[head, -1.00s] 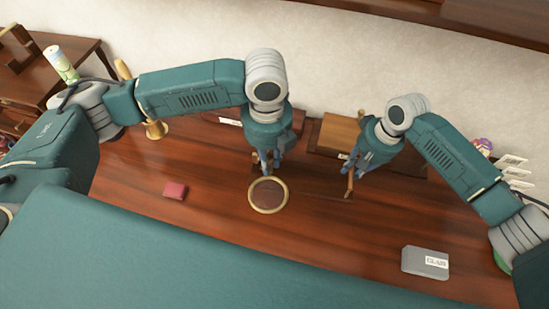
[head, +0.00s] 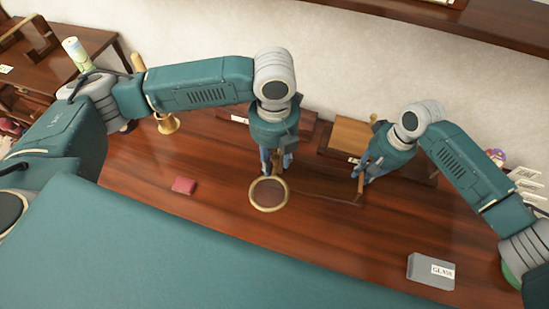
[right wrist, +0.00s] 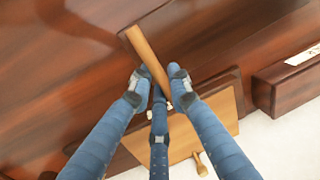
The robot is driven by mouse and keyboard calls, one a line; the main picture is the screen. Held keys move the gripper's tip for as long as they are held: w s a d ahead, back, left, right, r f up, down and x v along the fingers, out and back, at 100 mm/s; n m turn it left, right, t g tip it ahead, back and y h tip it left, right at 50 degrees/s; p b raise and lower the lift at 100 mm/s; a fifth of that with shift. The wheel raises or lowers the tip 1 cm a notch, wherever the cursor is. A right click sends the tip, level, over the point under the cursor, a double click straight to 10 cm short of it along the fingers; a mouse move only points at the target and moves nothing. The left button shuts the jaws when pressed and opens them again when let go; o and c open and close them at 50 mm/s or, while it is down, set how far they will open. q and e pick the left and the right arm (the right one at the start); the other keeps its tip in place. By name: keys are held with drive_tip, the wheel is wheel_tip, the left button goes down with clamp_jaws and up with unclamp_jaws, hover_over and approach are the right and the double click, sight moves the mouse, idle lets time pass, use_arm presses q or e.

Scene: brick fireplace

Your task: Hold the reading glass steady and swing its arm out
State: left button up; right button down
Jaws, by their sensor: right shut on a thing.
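The reading glass (head: 269,194) is a dark round lens in a brass rim, low over the brown wooden surface. A thin dark arm appears to run right from it to a short wooden handle (head: 360,191). My left gripper (head: 276,166) points down at the far side of the rim; its grip is too small to tell. My right gripper (head: 358,174) is shut on the wooden handle, right of the lens. In the right wrist view the handle (right wrist: 147,60) sits between my right fingertips (right wrist: 160,88).
A red block (head: 183,186) lies to the left and a grey labelled box (head: 431,271) at the right front. A wooden box (head: 351,135) stands close behind my right gripper. A brass bell (head: 167,124) stands at the back left. The front middle surface is clear.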

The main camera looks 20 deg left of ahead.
sight(274, 156)
drive_tip(key=shift+f, duration=0.1)
use_arm(q)
wheel_tip(274, 156, up, 12)
idle(0.6)
use_arm(e)
drive_tip(key=c, duration=1.5)
unclamp_jaws()
drive_tip(key=shift+a, duration=0.1)
drive_tip(key=shift+c, duration=0.2)
